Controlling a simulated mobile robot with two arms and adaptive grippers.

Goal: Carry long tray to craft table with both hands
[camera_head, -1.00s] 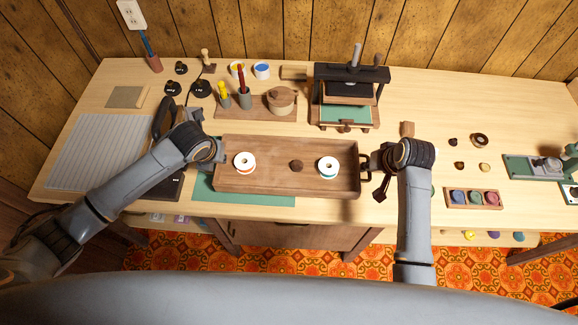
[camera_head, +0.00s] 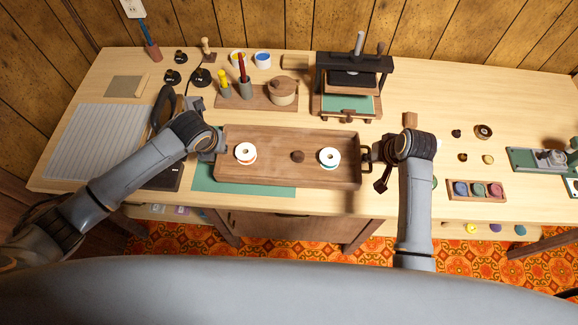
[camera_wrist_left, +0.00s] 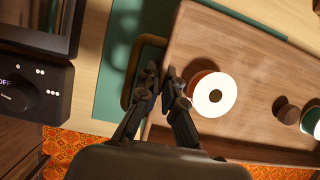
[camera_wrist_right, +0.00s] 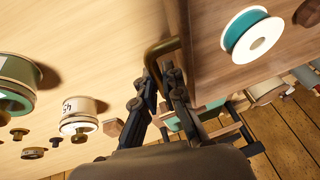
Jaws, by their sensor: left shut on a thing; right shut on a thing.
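The long wooden tray (camera_head: 290,177) is over the front of the craft table (camera_head: 430,190), partly above a green mat (camera_head: 245,190). It looks about level; I cannot tell whether its underside touches. Two white-topped spools (camera_head: 245,153) (camera_head: 329,157) and a small brown knob-like piece (camera_head: 297,156) are inside it. My left gripper (camera_head: 212,143) is shut on the tray's left handle, also seen in the left wrist view (camera_wrist_left: 129,92). My right gripper (camera_head: 374,153) is shut on the right handle, a brass-coloured bar in the right wrist view (camera_wrist_right: 157,52).
Behind the tray stand a press (camera_head: 350,85), a wooden stand with tools and a pot (camera_head: 257,100), and two cups. A grey ruled mat (camera_head: 92,140) and dark weights lie left. A pad tray (camera_head: 477,197) and a green-based machine (camera_head: 535,160) are right.

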